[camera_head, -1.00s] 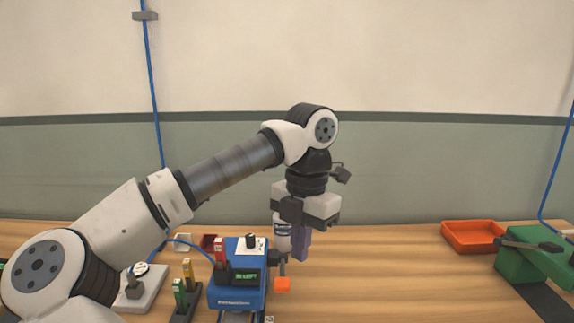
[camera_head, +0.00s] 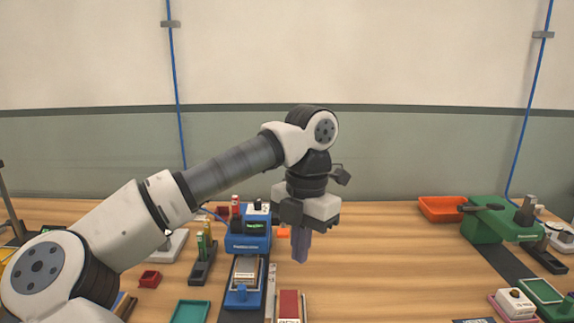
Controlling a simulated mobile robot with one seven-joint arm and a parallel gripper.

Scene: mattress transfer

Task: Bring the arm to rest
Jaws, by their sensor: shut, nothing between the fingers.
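My arm (camera_head: 235,165) reaches from the lower left up to an elbow-like joint, then down to my gripper (camera_head: 300,258) near the middle of the view. The gripper points straight down over the wooden table (camera_head: 370,270). Its fingers are together with nothing seen between them. They appear above the table, to the right of a blue device (camera_head: 248,243) with a small green display. I cannot tell the exact height above the table.
An orange tray (camera_head: 441,217) and a green machine (camera_head: 490,228) stand at the right. A green tray (camera_head: 190,312), a dark rack of vials (camera_head: 203,272) and a red block (camera_head: 290,305) lie in front. Table right of the gripper is clear.

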